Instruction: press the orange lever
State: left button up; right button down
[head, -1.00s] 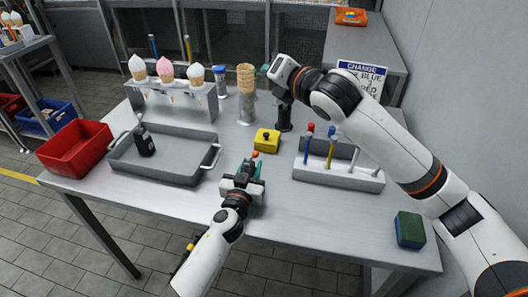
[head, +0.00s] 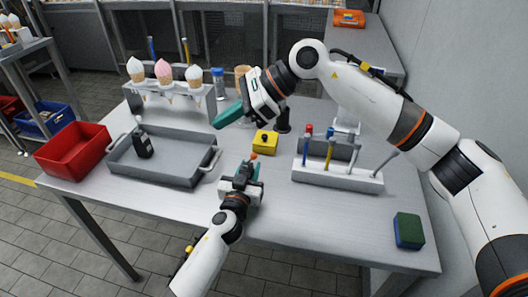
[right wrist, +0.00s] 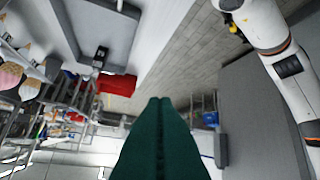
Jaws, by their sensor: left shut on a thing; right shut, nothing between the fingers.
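A small orange tip (head: 253,156) shows at the fingers of my left gripper (head: 251,170), low over the table's front middle. My left gripper is shut on the thing under this tip; its fingers hide most of it. I cannot tell whether the tip is the orange lever, and no other lever shows clearly. My right gripper (head: 228,116) is shut and empty, above the table behind the left one, its teal fingers pointing left. The right wrist view shows these fingers (right wrist: 158,140) closed together.
A yellow block (head: 265,141) with a black knob stands just beyond my left gripper. A white tool rack (head: 338,180) is right of it, a grey tray (head: 160,173) and red bin (head: 72,150) left. A cone holder (head: 170,103) is behind. The front right table is mostly clear.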

aim_at(250, 160)
jog(key=w+d+f+m+h, duration=0.1)
jog(key=d+f+h, duration=0.2)
jog(key=d, duration=0.3)
jog(key=w+d+f+m+t+h, duration=0.1)
jog(key=w+d+f+m+h, duration=0.1)
jog(key=d+h, duration=0.4)
jog(key=shift+w+d+f, duration=0.3)
jog(key=shift+d+f, duration=0.1)
jog(key=shift+f, duration=0.2)
jog(key=w+a+f, duration=0.1)
jog(key=a+f, duration=0.4)
jog(key=f, duration=0.3)
jog(key=shift+w, duration=0.25)
